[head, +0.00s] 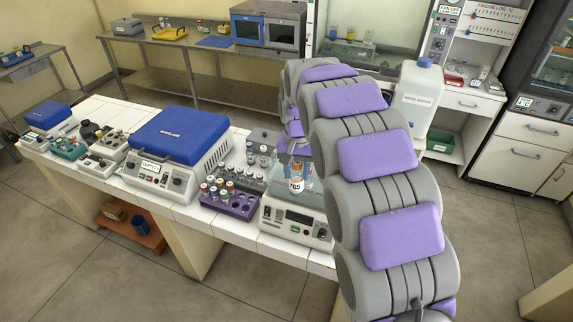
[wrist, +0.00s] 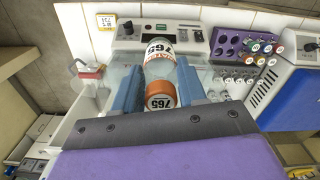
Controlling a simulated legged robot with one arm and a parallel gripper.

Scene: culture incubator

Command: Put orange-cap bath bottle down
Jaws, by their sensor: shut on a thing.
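My gripper (wrist: 158,95) is shut on the orange-cap bath bottle (wrist: 160,65), with one blue finger on each side of it. The bottle is clear with a white label reading 765, and its orange cap (wrist: 160,88) faces the wrist camera. In the head view the bottle (head: 296,184) is upright at the water bath (head: 292,222), a white unit with a display and a clear basin. I cannot tell whether its base touches the basin floor. My arm hides the right side of the bath in the head view.
A purple rack (head: 230,206) with several colour-capped tubes stands just left of the bath, and a grey rack (head: 255,178) of bottles behind it. A blue-lidded centrifuge (head: 178,135) is further left. A large white jug (head: 416,98) stands beyond my arm.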

